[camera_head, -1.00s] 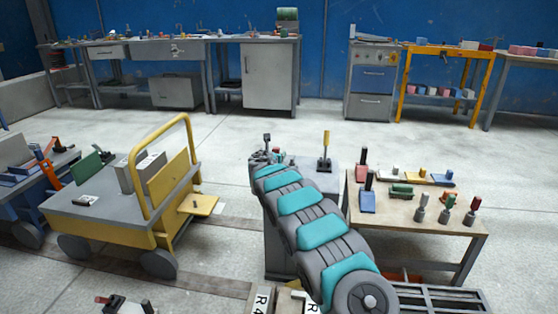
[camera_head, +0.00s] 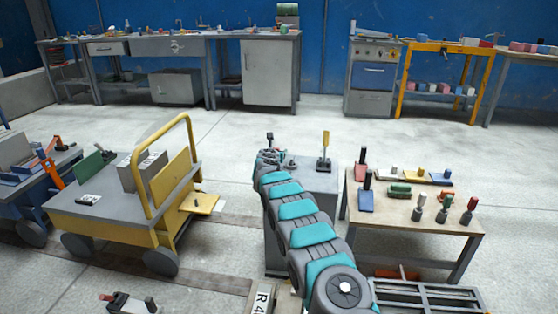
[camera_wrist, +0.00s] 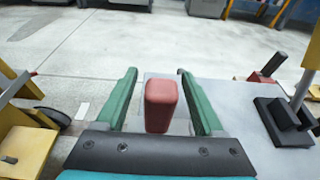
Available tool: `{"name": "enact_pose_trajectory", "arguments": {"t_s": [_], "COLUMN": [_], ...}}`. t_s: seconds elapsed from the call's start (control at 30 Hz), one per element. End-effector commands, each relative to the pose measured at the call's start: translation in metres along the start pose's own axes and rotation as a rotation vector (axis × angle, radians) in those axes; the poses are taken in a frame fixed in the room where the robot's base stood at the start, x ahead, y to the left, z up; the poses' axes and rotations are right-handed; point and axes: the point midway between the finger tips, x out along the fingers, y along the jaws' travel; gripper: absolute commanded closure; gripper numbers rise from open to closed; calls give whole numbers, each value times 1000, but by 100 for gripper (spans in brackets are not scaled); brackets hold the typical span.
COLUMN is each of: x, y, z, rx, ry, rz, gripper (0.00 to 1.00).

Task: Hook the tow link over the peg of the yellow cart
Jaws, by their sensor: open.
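The yellow cart (camera_head: 178,180) stands left of my arm in the head view, with a small yellow plate (camera_head: 204,204) sticking out on its right side. In the wrist view, yellow parts with a small dark peg (camera_wrist: 9,160) show at the lower left. My gripper (camera_wrist: 157,73) is open over the grey cabinet, its green fingers on either side of an upright red block (camera_wrist: 160,104). I see a gap beside the block on each side. I cannot tell whether this block belongs to the tow link; no link shape is clear. My arm hides part of the cabinet top in the head view.
The grey cabinet (camera_head: 320,180) carries a post with a yellow top (camera_head: 325,145), right of my gripper. A small table (camera_head: 400,212) with several coloured pieces stands further right. The blue cart (camera_head: 25,205) is at far left. Open floor lies behind.

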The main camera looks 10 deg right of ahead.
Motion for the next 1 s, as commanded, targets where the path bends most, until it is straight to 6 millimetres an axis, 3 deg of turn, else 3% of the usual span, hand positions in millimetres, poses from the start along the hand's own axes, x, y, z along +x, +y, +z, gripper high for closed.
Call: {"name": "enact_pose_trajectory", "arguments": {"t_s": [0.1, 0.7, 1.0], "x": [0, 0, 0], "y": [0, 0, 0], "z": [0, 1, 1], "rx": [0, 1, 1], "ry": [-1, -1, -1], "rz": [0, 0, 0], "gripper": [32, 100, 100]}}
